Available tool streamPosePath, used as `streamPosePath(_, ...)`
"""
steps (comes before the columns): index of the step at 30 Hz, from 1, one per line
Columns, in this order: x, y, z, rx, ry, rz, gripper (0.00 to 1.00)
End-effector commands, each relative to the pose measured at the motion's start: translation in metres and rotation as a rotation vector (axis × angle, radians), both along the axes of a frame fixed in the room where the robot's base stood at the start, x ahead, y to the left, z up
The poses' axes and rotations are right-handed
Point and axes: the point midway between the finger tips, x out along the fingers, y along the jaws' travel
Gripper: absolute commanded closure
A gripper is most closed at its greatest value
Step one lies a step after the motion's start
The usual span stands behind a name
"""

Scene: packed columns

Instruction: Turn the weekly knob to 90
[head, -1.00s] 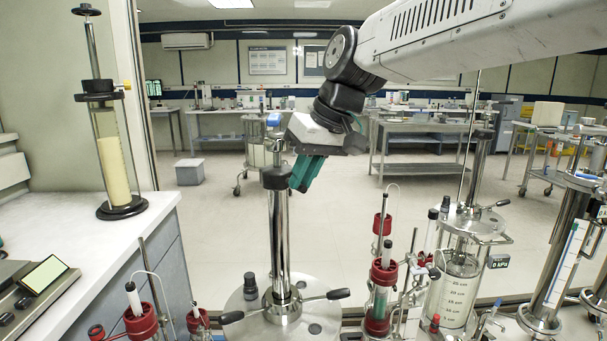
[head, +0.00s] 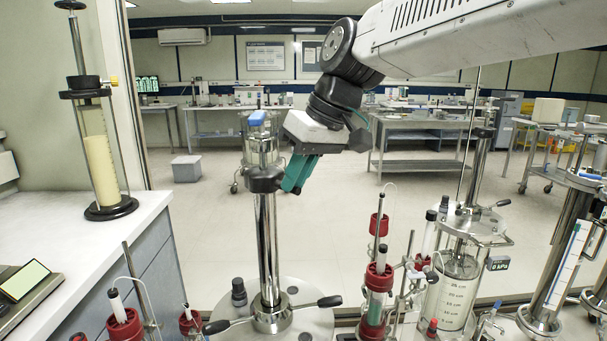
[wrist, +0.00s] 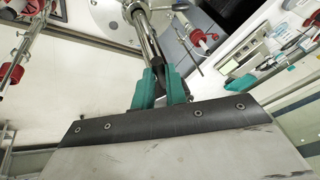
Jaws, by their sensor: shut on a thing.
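A black knob-like head (head: 264,179) tops a shiny steel column (head: 267,245) in the head view. I cannot read any "weekly" label or angle marks on it. My gripper (head: 298,174) has teal fingers, tilted down to the left, right beside this head. In the wrist view my gripper (wrist: 163,86) is shut on a dark part at the top end of the steel column (wrist: 146,40). The fingers hide most of the held part, so its turn angle cannot be told.
The column rises from a round metal plate (head: 285,325) with black-tipped side handles. Red-capped glass columns (head: 377,275) stand close to its right and a graduated vessel (head: 459,285) further right. A glass column (head: 105,150) stands on the left counter (head: 150,210). Open floor lies behind.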

Motion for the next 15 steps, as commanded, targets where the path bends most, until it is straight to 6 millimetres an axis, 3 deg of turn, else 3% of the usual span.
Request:
streamPosePath(1, 0.001, 0.0, 0.001, 0.001, -0.004, 0.0, 0.81)
streamPosePath(3, 0.001, 0.0, 0.001, 0.001, -0.003, -0.001, 0.65)
streamPosePath(11, 0.0, 0.0, 0.001, 0.001, -0.002, -0.001, 0.65)
streamPosePath(15, 0.0, -0.005, 0.011, 0.002, -0.004, -0.002, 0.65)
